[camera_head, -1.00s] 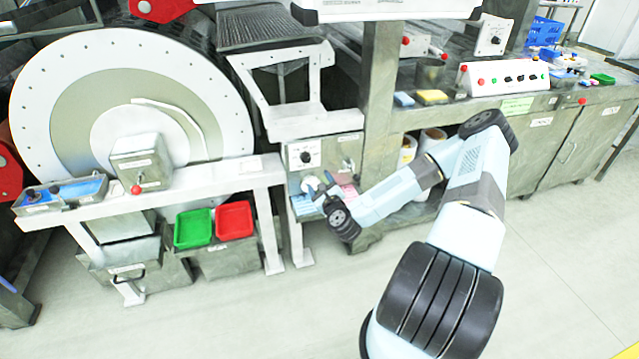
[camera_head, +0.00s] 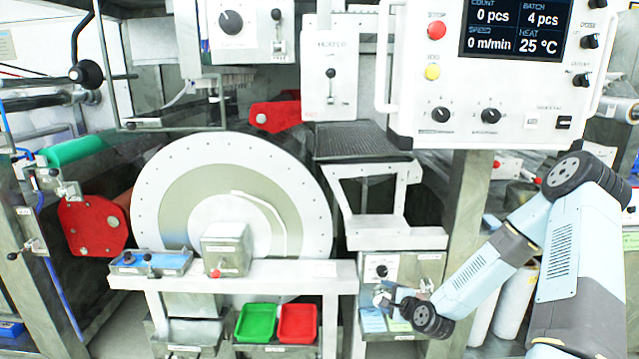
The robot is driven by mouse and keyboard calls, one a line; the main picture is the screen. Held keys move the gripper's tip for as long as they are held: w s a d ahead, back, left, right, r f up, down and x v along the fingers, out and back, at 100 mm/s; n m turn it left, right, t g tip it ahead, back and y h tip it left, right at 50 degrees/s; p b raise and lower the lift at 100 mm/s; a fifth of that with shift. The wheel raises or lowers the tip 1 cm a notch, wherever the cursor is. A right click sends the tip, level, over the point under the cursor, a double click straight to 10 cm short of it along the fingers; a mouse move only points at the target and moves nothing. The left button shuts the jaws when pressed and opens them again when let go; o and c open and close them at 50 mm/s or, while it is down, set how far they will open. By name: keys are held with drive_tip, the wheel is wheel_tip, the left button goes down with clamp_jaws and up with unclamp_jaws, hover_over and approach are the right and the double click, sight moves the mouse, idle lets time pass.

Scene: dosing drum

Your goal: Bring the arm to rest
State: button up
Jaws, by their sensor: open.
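My arm reaches in from the lower right of the head view, bent at the elbow, with its forearm pointing down and left. My gripper (camera_head: 385,298) is at its end, small in the picture, open, with nothing visible between the fingers. It is in front of the small grey control box (camera_head: 405,268) below the white bracket, to the right of the white bench frame. Whether it touches the box or the cards below cannot be told.
A large white drum (camera_head: 160,190) stands behind the white bench (camera_head: 320,270). A green tray (camera_head: 256,322) and a red tray (camera_head: 297,322) sit below it. A control panel (camera_head: 420,60) with a screen hangs at upper right, above a grey post (camera_head: 466,205) near my forearm.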

drive_tip(key=s+d+r+n+g+h, duration=0.15)
drive_tip(key=s+r+n, duration=0.25)
drive_tip(key=r, duration=0.4)
drive_tip(key=s+d+r+n+g+h, duration=0.1)
drive_tip(key=s+r+n+g+h, duration=0.2)
drive_tip(key=r, duration=0.6)
drive_tip(key=s+d+r+n+g+h, duration=0.1)
drive_tip(key=s+d+r+n, duration=0.1)
drive_tip(key=s+r+n, duration=0.45)
drive_tip(key=s+a+r+n, duration=0.1)
drive_tip(key=s+r, duration=0.7)
drive_tip(key=s, duration=0.3)
drive_tip(key=s+a+r+n+g, duration=0.1)
drive_tip(key=s+r+n, duration=0.1)
drive_tip(key=s+r, duration=0.7)
drive_tip(key=shift+s+r, duration=0.3)
drive_tip(key=shift+s, duration=0.7)
drive_tip(key=shift+n+g+y, duration=0.25)
drive_tip(key=shift+c, duration=0.3)
